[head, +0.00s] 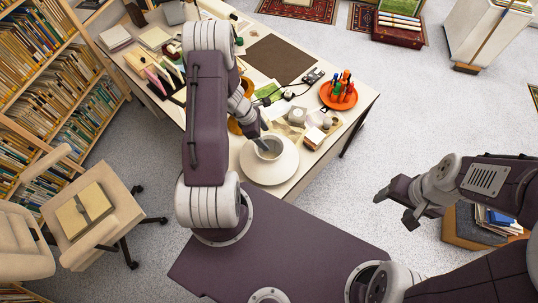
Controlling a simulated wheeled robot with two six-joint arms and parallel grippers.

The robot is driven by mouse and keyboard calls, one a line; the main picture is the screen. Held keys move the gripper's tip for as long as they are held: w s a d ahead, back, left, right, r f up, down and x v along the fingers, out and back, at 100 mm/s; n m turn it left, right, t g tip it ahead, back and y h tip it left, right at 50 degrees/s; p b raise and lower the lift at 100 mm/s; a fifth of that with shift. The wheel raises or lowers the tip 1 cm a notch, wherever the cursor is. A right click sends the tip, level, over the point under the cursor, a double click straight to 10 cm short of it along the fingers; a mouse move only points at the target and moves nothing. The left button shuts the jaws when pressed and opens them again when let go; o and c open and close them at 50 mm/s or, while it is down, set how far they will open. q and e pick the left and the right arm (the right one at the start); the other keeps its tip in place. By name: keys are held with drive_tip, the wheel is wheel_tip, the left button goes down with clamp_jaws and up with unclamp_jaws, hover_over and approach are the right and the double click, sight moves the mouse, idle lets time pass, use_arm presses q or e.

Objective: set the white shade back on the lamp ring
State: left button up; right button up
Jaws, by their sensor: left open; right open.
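The white shade (283,170) is a wide round form with a grey opening in its top. It appears at the near edge of the desk. My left gripper (264,147) is open, with its fingertips at the shade's opening; I cannot tell whether they touch the rim. I cannot make out the lamp ring, nor what lies under the shade. My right gripper (393,208) is open and empty, out over the floor to the right of the desk.
The desk (310,52) holds a brown mat (278,60), an orange tray (327,98) with small coloured figures, and small boxes (314,138) close to the shade. A chair (120,205) and bookshelves stand left. A crate of books (465,230) is below my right arm.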

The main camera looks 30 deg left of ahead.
sight(267, 138)
use_arm(q)
drive_tip(key=shift+w+d+f, duration=0.15)
drive_tip(key=shift+w+f, duration=0.55)
drive_tip(key=shift+w, duration=0.05)
drive_tip(key=x, duration=0.2)
drive_tip(key=p+x, duration=0.1)
drive_tip(key=shift+s+d+f, duration=0.1)
drive_tip(key=shift+s+f, duration=0.2)
drive_tip(key=shift+f, duration=0.3)
drive_tip(key=shift+w+f, duration=0.1)
drive_tip(key=shift+w, duration=0.1)
drive_tip(key=c, duration=1.5)
drive_tip(key=shift+s, duration=0.1)
clamp_jaws()
use_arm(e)
drive_tip(key=shift+w+r, duration=0.35)
drive_tip(key=shift+w, duration=0.2)
